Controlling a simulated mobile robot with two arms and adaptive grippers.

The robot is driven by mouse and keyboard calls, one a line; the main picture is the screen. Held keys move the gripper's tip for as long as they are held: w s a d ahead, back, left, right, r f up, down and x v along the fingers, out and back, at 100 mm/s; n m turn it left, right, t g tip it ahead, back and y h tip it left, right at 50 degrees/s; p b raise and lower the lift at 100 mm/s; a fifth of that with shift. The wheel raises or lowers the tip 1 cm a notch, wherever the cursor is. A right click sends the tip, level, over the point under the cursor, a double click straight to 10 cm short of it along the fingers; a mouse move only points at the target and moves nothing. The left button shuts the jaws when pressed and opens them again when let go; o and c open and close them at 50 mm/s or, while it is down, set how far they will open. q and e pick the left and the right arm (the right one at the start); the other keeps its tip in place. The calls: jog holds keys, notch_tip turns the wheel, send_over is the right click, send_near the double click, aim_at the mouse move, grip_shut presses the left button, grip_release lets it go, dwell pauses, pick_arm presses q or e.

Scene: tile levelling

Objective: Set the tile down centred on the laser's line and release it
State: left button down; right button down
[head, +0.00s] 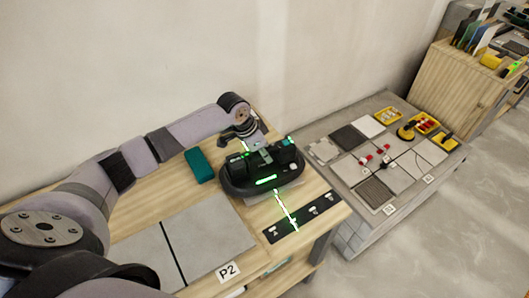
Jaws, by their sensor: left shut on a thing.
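My left gripper (260,155) is shut on the handle of a black oval lifter (262,180) with green lights, at the middle of the head view. The edge of a pale tile (259,199) shows under the lifter's front; the lifter hides most of it. The laser's green line (284,207) runs from the lifter's front down across a dark marked strip (303,218). Green light also falls on the lifter and gripper. I cannot tell whether the tile touches the bench or is centred on the line. My right gripper is not in view.
Large grey tiles with a dark gap and a P2 label (229,271) lie on the wooden bench (223,198). A teal block (199,165) lies left of the lifter. To the right, a lower grey table (327,170) holds tiles, red clips and yellow trays (388,116). A wall stands behind.

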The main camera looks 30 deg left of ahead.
pick_arm(q)
jog(key=shift+d+p, duration=0.1)
jog(key=shift+p, duration=0.55)
dwell(0.7)
jog(key=shift+f, duration=0.4)
dwell(0.8)
jog(key=c, duration=1.4)
grip_release()
jog(key=shift+s, duration=0.1)
jog(key=shift+s+f, duration=0.15)
jog(key=shift+f, duration=0.2)
jog(key=v, duration=1.2)
jog(key=shift+r, duration=0.25)
